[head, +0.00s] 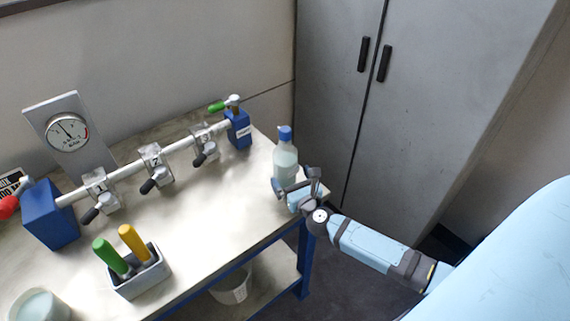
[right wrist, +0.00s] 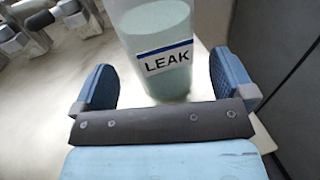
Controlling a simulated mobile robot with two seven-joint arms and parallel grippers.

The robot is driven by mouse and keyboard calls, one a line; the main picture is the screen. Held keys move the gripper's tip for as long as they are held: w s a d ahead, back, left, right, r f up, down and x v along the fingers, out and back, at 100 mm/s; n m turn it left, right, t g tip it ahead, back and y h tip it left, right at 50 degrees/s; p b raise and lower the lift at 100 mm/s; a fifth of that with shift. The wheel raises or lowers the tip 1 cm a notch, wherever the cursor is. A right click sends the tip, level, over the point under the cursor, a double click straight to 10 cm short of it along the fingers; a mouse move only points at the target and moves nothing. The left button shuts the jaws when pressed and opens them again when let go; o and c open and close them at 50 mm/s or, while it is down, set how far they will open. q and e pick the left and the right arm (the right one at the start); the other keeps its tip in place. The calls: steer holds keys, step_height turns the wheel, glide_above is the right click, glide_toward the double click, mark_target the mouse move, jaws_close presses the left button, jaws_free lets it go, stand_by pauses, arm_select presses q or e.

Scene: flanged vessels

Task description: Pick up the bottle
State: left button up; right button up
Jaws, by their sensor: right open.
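The bottle (head: 285,158) is clear with pale green liquid and a blue cap. It stands upright near the right end of the bench. In the right wrist view the bottle (right wrist: 155,45) shows a white label reading "LEAK" with a blue stripe, and its cap is out of the picture. My right gripper (head: 298,190) is at the bottle's near side, low on its body. In the right wrist view the right gripper (right wrist: 165,85) is open, with one blue finger at each side of the bottle and gaps between. My left gripper is not in view.
The bench (head: 200,235) carries a pipe with several clamps (head: 150,165), a gauge (head: 67,132), and a grey holder (head: 140,275) with green and yellow handles. A grey cabinet (head: 420,90) stands close behind the bottle. A bucket (head: 232,288) sits on the lower shelf.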

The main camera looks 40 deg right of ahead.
mark_target(285, 168)
steer(key=w, duration=0.4)
steer(key=shift+w+d+p, duration=0.3)
steer(key=shift+w+d, duration=0.05)
steer(key=shift+d, duration=0.05)
steer(key=c, duration=1.1)
steer(key=shift+c, duration=0.4)
steer(key=shift+r, duration=0.15)
